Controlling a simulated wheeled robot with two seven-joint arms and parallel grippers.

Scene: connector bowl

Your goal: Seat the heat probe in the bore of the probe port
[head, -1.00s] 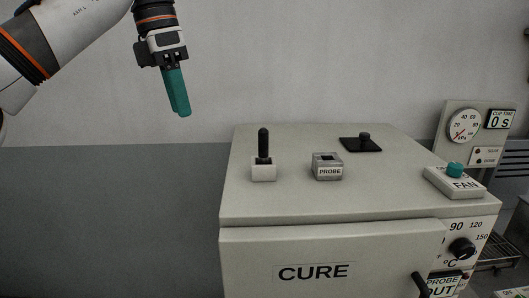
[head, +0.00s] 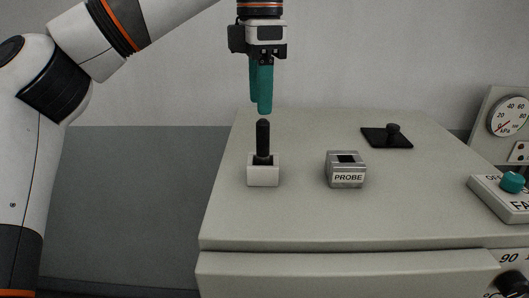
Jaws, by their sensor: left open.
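The heat probe, a black rod (head: 263,140), stands upright in a small white holder block (head: 263,176) on top of the light grey oven cabinet. The probe port, a grey metal block (head: 346,170) labelled PROBE with a dark square bore in its top, sits to the right of the holder and looks empty. My left gripper (head: 262,112) points down with its green fingers just above the probe's top in the picture. It is open and empty; the fingers overlap in this view, so their gap is hard to see. My right gripper is not in view.
A black square plate with a knob (head: 388,137) lies behind and right of the port. A FAN switch box (head: 505,196) with a teal knob stands at the right edge, near a pressure gauge (head: 510,117). The cabinet top (head: 310,222) in front is clear.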

